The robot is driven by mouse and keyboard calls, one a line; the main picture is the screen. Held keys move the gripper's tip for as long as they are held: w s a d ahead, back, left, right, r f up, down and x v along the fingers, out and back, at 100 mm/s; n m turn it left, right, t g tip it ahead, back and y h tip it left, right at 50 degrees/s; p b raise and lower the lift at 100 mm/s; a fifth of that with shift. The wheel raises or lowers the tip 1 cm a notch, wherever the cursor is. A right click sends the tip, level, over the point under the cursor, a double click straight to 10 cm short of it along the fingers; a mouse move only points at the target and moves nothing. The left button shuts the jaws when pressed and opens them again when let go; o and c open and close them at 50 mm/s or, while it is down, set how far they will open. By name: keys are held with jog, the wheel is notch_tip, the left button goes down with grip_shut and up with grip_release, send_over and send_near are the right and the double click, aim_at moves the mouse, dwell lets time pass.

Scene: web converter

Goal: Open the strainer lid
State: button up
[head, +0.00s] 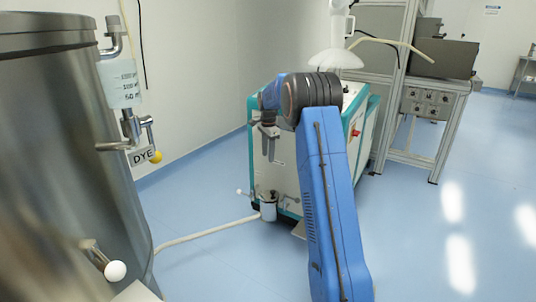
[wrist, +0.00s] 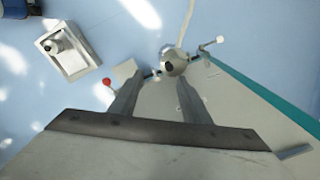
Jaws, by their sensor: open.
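The strainer (head: 268,208) is a small metal cylinder low on the front of the teal and white machine, joined to a pale hose. In the wrist view the strainer (wrist: 174,66) shows from above as a round grey top with a dark spot in the middle. I cannot tell its lid apart from its body. My gripper (head: 268,150) points down above the strainer, apart from it. In the wrist view my gripper (wrist: 158,80) is open and empty, with the strainer beyond the fingertips, nearer the right finger.
The teal and white machine (head: 290,160) stands right behind the strainer. A white-knobbed handle (wrist: 212,43) and a red knob (wrist: 106,82) flank the strainer. A metal tray (wrist: 70,52) lies on the floor. A large steel tank (head: 60,170) stands at the left. Blue floor (head: 430,240) is clear at the right.

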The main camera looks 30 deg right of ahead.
dwell(0.3)
jog(key=n, duration=2.7)
send_near(273, 191)
jog(key=shift+g, duration=0.4)
jog(key=f, duration=0.5)
jog(key=w+f, duration=0.1)
jog(key=f, duration=0.2)
jog(key=shift+d, duration=0.1)
jog(key=shift+s, duration=0.1)
grip_shut()
